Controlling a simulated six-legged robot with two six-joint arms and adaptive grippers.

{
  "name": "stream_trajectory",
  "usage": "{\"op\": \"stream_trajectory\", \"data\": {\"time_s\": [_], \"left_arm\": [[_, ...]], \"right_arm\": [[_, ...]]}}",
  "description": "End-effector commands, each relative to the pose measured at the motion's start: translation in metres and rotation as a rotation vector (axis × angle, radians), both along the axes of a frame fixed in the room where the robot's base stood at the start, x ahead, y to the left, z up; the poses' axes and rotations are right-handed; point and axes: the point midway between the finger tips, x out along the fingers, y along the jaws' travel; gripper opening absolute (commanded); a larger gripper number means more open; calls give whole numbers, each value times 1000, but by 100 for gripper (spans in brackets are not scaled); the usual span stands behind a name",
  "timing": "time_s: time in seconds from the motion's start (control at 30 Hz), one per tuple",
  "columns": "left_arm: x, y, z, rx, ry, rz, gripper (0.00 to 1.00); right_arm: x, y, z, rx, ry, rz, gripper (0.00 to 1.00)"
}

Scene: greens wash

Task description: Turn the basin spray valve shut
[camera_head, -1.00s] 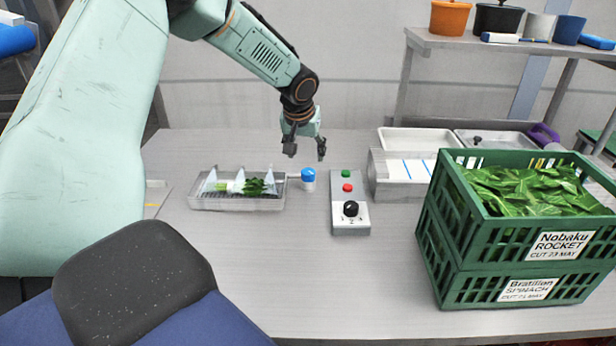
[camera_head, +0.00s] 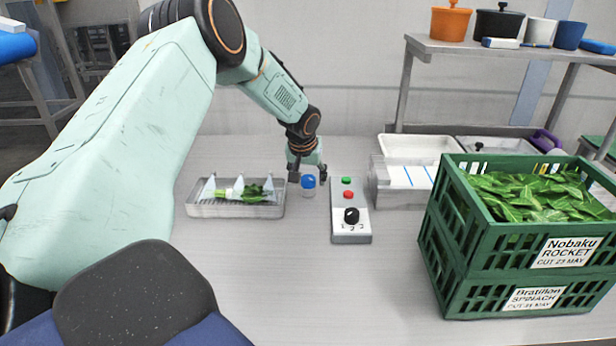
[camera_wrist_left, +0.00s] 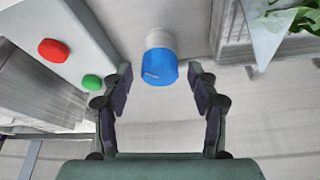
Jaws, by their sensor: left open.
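The spray valve is a small post with a blue knob (camera_head: 308,181), standing between the shallow basin (camera_head: 235,210) and the control box. In the left wrist view the blue knob (camera_wrist_left: 160,67) has a pale line mark on its face and a white base behind it. My left gripper (camera_head: 308,176) is open, its fingers pointing down around the knob's place. In the left wrist view the two fingers (camera_wrist_left: 160,85) are spread to either side of the knob, with gaps on both sides. The basin holds greens under several white spray cones. My right gripper is not in view.
A control box (camera_head: 350,225) with green and red buttons and a black dial stands close right of the valve. Green crates (camera_head: 440,262) of leaves are stacked at the right. A white tray (camera_head: 415,145) and a shelf (camera_head: 500,50) stand behind. The front table is clear.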

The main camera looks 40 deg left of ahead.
Motion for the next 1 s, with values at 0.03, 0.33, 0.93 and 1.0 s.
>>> {"op": "stream_trajectory", "data": {"time_s": [0.03,0.33,0.93,1.0], "left_arm": [[0,0,0,0,0,0,59],[0,0,0,0,0,0,33],[0,0,0,0,0,-26,5],[-1,0,0,-1,0,-48,5]], "right_arm": [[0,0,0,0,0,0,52],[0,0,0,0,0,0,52],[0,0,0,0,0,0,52],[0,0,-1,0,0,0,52]]}}
